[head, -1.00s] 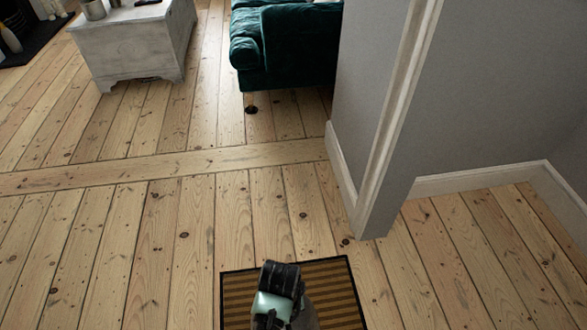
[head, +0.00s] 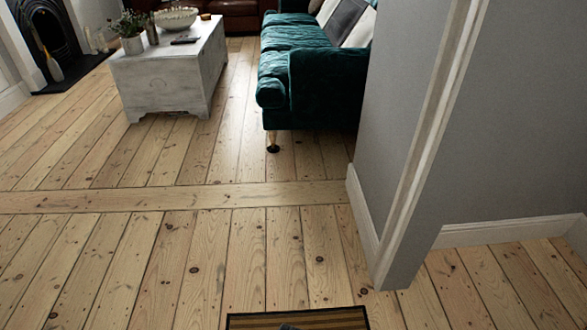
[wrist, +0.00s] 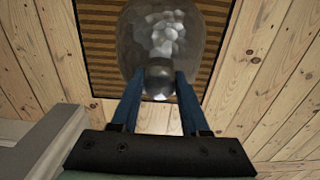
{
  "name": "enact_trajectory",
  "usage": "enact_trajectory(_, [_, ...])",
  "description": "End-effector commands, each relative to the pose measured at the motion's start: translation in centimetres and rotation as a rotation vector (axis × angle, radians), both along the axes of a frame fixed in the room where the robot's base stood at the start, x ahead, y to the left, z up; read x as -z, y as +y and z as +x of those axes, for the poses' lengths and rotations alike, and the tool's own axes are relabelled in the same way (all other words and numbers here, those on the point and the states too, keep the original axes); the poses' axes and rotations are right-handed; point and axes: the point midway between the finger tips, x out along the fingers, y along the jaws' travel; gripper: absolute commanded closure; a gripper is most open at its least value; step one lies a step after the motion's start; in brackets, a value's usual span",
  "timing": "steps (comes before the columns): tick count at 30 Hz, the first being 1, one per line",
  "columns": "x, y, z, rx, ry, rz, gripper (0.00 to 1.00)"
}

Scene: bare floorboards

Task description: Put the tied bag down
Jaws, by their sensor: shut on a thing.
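The tied bag (wrist: 165,38) is clear, with pale rounded lumps inside. In the wrist view it is at the top middle, beyond my fingers. My gripper (wrist: 159,80) has two blue fingers shut on the bag's grey, rounded near end. The bag shows against a brown striped mat with a dark border (wrist: 100,45); I cannot tell whether it touches the mat. In the head view only a small dark part of my arm or gripper shows at the bottom edge, and the bag cannot be made out there.
The mat's far edge shows in the head view (head: 300,318). A wall end (head: 400,200) stands to the right. A green sofa (head: 315,85) and a white chest (head: 170,70) with a plant and bowl are farther back. The floorboards (head: 180,240) between are clear.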

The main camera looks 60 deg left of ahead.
Motion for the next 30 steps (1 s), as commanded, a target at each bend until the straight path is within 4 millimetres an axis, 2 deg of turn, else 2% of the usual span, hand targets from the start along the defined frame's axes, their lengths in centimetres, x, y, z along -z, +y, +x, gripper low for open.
enact_trajectory(3, [0.2,0.1,0.1,0.0,-0.002,0.001,1.0])
enact_trajectory(4, [0.3,0.0,0.0,0.0,0.0,-0.001,0.51])
enact_trajectory(8, [0.3,0.0,0.0,0.0,0.0,-0.001,0.28])
enact_trajectory(9, [0.3,0.0,0.0,0.0,0.0,-0.001,0.25])
enact_trajectory(17, [0.2,0.0,0.0,0.0,0.0,-0.001,0.25])
enact_trajectory(20, [-0.5,0.0,0.0,0.0,-0.001,0.001,0.25])
enact_trajectory(23, [-2.1,0.0,0.0,0.001,0.0,0.0,0.25])
enact_trajectory(30, [-7.5,0.0,0.0,0.001,-0.001,0.001,0.25])
